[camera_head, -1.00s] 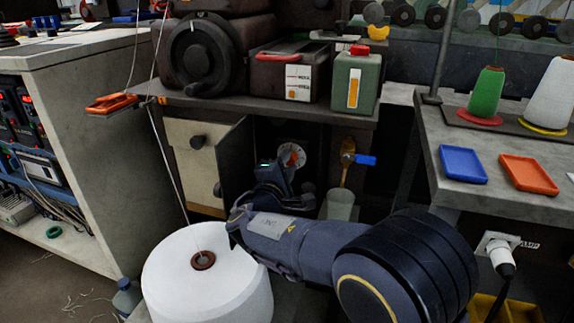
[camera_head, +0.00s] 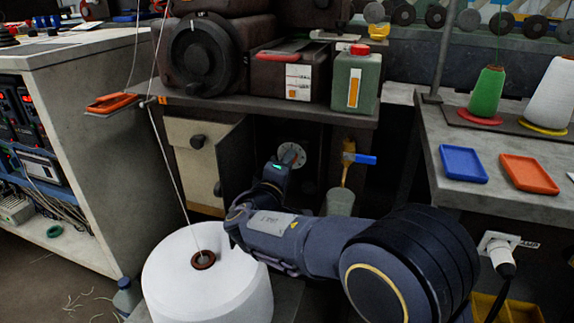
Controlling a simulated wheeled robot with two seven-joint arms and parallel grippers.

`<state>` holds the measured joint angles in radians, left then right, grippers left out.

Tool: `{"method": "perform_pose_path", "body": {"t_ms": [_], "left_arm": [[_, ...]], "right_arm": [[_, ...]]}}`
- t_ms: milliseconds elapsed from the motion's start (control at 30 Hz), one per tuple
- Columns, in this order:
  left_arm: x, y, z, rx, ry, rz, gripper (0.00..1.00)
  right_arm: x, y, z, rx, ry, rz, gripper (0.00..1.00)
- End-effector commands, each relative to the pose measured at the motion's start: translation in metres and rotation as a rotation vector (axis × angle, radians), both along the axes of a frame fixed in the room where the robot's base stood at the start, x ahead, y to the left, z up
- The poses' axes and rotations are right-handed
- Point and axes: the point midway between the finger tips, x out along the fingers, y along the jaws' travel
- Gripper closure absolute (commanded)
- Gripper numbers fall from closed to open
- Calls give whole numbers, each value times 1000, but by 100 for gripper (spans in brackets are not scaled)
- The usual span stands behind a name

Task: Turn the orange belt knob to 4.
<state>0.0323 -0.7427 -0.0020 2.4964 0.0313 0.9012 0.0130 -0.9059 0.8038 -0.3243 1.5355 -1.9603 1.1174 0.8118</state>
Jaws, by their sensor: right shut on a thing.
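The orange belt knob (camera_head: 289,157) sits on a pale round dial (camera_head: 296,149) in the dark recess under the machine's shelf. My right gripper (camera_head: 283,164) reaches up to it from below left and is shut on it, covering most of the knob. The dial's marks are too small to read, so I cannot tell the setting. My left gripper is not in view.
An open cabinet door (camera_head: 236,163) stands close left of my right gripper. A blue-handled tap (camera_head: 361,159) is to the right, above a grey cup (camera_head: 340,202). A large white spool (camera_head: 205,285) stands below left. The shelf edge (camera_head: 270,113) overhangs the recess.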

Motion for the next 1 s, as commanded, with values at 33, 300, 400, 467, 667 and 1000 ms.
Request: {"method": "perform_pose_path", "body": {"t_ms": [33,300,400,467,667,1000], "left_arm": [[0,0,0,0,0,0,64],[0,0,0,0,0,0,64],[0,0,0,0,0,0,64],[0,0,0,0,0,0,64],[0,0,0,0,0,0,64],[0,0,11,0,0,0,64]], "right_arm": [[0,1,-2,1,3,1,95],[-1,1,-2,-1,4,1,71],[0,1,-2,-1,3,1,58],[0,1,-1,-1,3,0,50],[0,0,-1,-1,1,0,50],[-33,13,1,-3,2,5,50]]}}
